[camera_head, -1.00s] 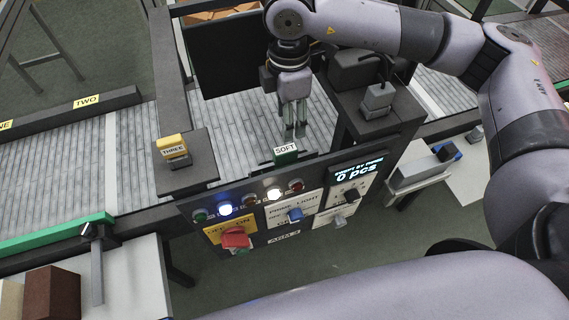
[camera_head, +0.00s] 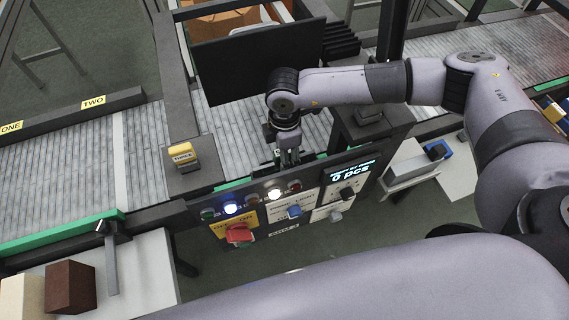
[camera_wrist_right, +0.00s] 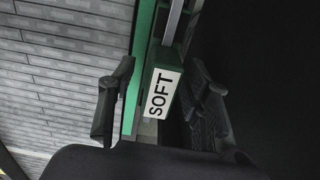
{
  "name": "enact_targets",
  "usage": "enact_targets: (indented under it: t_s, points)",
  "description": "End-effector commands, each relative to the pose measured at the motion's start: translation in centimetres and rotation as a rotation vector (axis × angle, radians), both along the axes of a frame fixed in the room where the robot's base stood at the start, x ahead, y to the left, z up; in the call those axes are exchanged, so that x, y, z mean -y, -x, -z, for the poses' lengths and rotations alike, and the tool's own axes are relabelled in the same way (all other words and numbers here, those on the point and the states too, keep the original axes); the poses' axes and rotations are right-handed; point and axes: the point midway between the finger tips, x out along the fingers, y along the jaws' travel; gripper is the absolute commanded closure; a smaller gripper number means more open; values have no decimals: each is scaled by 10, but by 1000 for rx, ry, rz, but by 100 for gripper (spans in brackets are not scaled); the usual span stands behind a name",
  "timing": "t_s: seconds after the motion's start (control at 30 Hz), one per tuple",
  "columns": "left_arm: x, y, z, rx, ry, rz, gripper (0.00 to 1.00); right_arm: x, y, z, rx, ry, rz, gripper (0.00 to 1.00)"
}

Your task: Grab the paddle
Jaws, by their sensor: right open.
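A green paddle-like piece with a white SOFT label (camera_wrist_right: 162,95) stands between the two dark fingers of my right gripper (camera_wrist_right: 158,103) in the right wrist view. The fingers are open, one on each side of it, and I see no clear contact. In the head view my right gripper (camera_head: 289,158) points down behind the control panel's top edge and hides the label. My left gripper is not in view.
The control panel (camera_head: 290,212) with knobs and lit buttons is just in front of the gripper. A dark upright board (camera_head: 250,65) is behind. Grey roller conveyor (camera_head: 60,165) runs left.

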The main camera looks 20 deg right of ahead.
Motion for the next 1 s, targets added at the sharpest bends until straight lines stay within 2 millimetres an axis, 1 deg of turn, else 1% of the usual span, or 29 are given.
enact_targets:
  t_s: [0.13, 0.8, 1.0]
  points:
    - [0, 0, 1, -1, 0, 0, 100, 0, 0, 0, 1, 0, 0, 55]
    - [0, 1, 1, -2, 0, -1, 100, 0, 0, 0, 1, 0, 0, 100]
    - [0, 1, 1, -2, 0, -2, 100, 0, 0, -1, 1, 0, 0, 100]
